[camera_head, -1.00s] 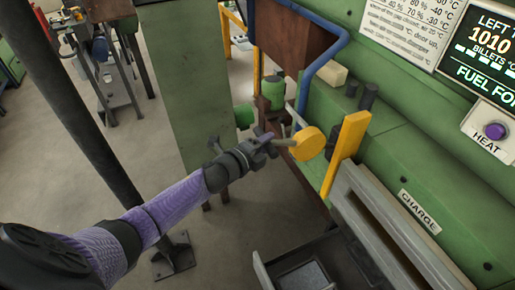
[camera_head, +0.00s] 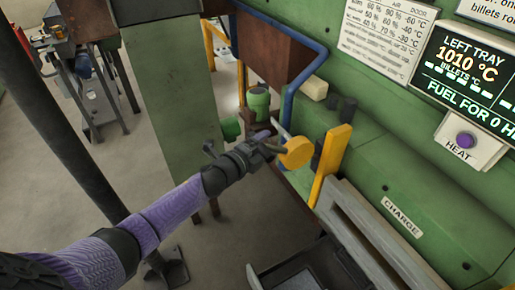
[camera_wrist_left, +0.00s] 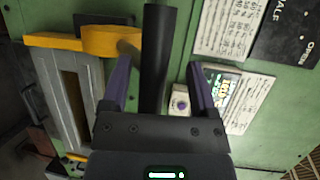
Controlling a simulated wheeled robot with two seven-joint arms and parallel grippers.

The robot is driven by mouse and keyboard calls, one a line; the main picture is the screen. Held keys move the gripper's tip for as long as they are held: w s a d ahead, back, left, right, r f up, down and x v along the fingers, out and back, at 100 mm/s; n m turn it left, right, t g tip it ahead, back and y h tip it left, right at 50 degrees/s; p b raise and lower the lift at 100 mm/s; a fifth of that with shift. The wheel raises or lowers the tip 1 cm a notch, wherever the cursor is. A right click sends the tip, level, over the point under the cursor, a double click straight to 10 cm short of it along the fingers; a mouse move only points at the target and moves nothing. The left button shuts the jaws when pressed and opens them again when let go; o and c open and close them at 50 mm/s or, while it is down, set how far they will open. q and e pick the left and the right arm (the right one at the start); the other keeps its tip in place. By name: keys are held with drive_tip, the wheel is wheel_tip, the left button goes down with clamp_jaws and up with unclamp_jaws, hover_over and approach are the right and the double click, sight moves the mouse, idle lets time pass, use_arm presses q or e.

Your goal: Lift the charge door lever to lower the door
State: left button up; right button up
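The charge lever has a yellow round hub (camera_head: 297,152) beside an upright yellow bar (camera_head: 331,165), left of the CHARGE label (camera_head: 402,217). My left gripper (camera_head: 272,145) is right at the hub's left side. In the left wrist view, a dark round bar (camera_wrist_left: 156,50), apparently the lever's handle, stands between my two spread fingers (camera_wrist_left: 160,80), with gaps visible on both sides. The hub (camera_wrist_left: 105,42) also shows there, up and left of the fingers. The grey door frame (camera_head: 365,235) lies below the lever. My right gripper is not in view.
A blue pipe (camera_head: 300,75) and a green cylinder (camera_head: 258,101) are behind the gripper. A green column (camera_head: 172,90) stands left of it, and a dark post (camera_head: 70,125) further left. The HEAT button (camera_head: 465,140) and display (camera_head: 470,70) are at right.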

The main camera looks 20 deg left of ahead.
use_arm(q)
drive_tip(key=shift+o, duration=0.6)
drive_tip(key=shift+w+d+r, duration=0.1)
drive_tip(key=shift+d+r, duration=0.05)
drive_tip(key=shift+w, duration=0.1)
drive_tip(key=v, duration=1)
drive_tip(key=shift+f, duration=0.2)
drive_tip(key=shift+w+b, duration=0.1)
drive_tip(key=shift+b, duration=0.2)
